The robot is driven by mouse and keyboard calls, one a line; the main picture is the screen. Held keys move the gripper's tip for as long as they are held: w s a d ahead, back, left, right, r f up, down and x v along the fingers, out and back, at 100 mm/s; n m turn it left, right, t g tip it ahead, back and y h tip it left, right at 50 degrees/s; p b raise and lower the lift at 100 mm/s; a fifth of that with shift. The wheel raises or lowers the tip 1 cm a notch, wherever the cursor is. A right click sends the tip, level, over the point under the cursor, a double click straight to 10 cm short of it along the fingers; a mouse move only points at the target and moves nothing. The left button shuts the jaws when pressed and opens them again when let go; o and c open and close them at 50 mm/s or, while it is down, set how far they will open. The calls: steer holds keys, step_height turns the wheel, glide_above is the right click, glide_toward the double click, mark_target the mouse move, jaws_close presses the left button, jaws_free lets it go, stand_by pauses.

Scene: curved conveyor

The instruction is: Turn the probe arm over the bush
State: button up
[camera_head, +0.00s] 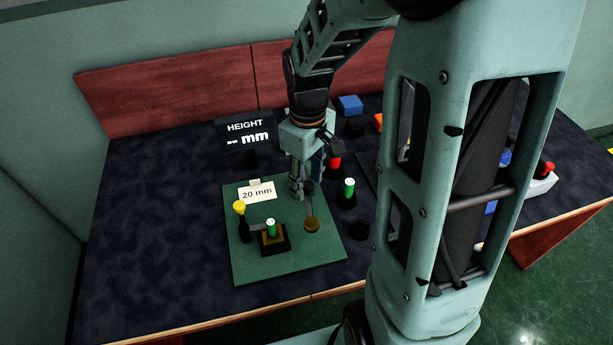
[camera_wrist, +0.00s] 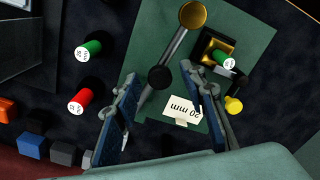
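The probe arm is a grey bar (camera_wrist: 176,45) running from a black round pivot cap (camera_wrist: 160,77) to a gold disc (camera_wrist: 192,15). The gold disc (camera_head: 312,224) is right of the bush in the head view, not over it. The green bush (camera_head: 271,230) with a white top stands in a black-and-gold holder (camera_wrist: 207,45); the bush also shows in the wrist view (camera_wrist: 225,61). My gripper (camera_wrist: 162,75) is open, its blue-padded fingers on either side of the cap. I cannot tell whether they touch it. In the head view my gripper (camera_head: 299,193) hides most of the bar.
A green board (camera_head: 255,268) carries the probe, holder, a 20 mm card (camera_head: 257,193) and a yellow knob (camera_head: 239,207). A HEIGHT display (camera_head: 246,133) reads dashes. A red bush (camera_wrist: 79,101) and another green bush (camera_wrist: 88,49) stand off the board. The table's left side is clear.

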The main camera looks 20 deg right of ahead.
jaws_close()
steer(key=shift+a, duration=0.1)
stand_by(0.3)
steer(key=shift+w+a+r+m, duration=0.1)
steer(key=shift+w+a+m, duration=0.25)
steer(key=shift+a+m, duration=0.55)
steer(key=shift+w+a+f+m, duration=0.1)
steer(key=shift+w+a+m, duration=0.35)
steer(key=shift+m, duration=0.7)
steer(key=shift+w+a+r+m, duration=0.1)
steer(key=shift+w+a+m, duration=0.15)
steer(key=shift+a+m, duration=0.7)
steer(key=shift+d, duration=0.15)
jaws_free()
